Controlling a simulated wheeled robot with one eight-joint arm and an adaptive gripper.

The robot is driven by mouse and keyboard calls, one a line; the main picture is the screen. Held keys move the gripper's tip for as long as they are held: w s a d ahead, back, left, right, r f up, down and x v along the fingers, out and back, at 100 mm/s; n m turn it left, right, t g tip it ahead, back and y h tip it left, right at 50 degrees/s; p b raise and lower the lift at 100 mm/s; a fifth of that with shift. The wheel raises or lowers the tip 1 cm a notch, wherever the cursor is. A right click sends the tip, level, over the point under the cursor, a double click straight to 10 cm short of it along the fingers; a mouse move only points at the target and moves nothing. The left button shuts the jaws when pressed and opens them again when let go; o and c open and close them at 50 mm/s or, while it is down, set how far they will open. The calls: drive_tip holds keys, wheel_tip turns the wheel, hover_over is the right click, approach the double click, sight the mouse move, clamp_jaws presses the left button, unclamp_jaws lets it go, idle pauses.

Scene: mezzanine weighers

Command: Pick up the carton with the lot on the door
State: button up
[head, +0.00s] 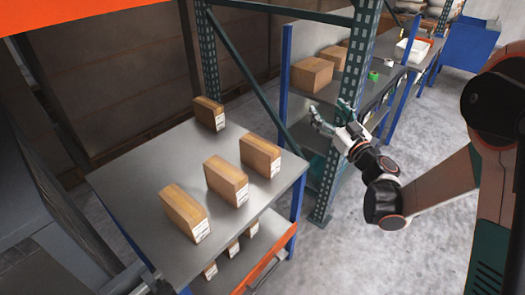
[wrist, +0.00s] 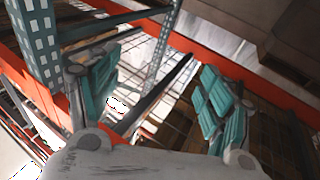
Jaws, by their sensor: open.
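Several brown cartons with white labels stand on the grey upper shelf (head: 125,185) in the head view. One is at the back (head: 206,113), one at the right (head: 260,155), one in the middle (head: 226,180) and one at the front (head: 184,211). Their label print is too small to read, and I cannot make out a door with a lot on it. My gripper (head: 330,110) is open and empty, raised right of these cartons near the green rack upright. In the wrist view its teal finger pads (wrist: 160,85) are spread, with no carton between them.
More cartons (head: 232,250) sit on the lower shelf behind an orange beam (head: 262,262). Another bay holds cartons (head: 311,73) and green tape (head: 373,76). Open floor (head: 350,255) lies at right.

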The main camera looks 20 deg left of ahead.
drive_tip(key=s+a+f+n+g+y, duration=0.25)
drive_tip(key=a+f, duration=0.25)
drive_tip(key=f, duration=0.3)
drive_tip(key=n+g, duration=0.2)
drive_tip(key=g, duration=0.4)
approach(260, 143)
drive_tip(key=shift+t+y, duration=0.25)
drive_tip(key=shift+y, duration=0.1)
drive_tip(key=a, duration=0.1)
drive_tip(key=a+f, duration=0.1)
drive_tip(key=w+a+f, duration=0.1)
drive_tip(key=shift+a+b, duration=0.35)
drive_tip(key=shift+a, duration=0.05)
drive_tip(key=b+x, duration=0.2)
drive_tip(key=x, duration=0.3)
drive_tip(key=shift+w+a+r, duration=0.15)
drive_tip(key=shift+w+a, duration=0.1)
drive_tip(key=shift+a, duration=0.05)
drive_tip(key=shift+w+a, duration=0.1)
drive_tip(key=shift+a, duration=0.1)
drive_tip(key=shift+r, duration=0.1)
clamp_jaws()
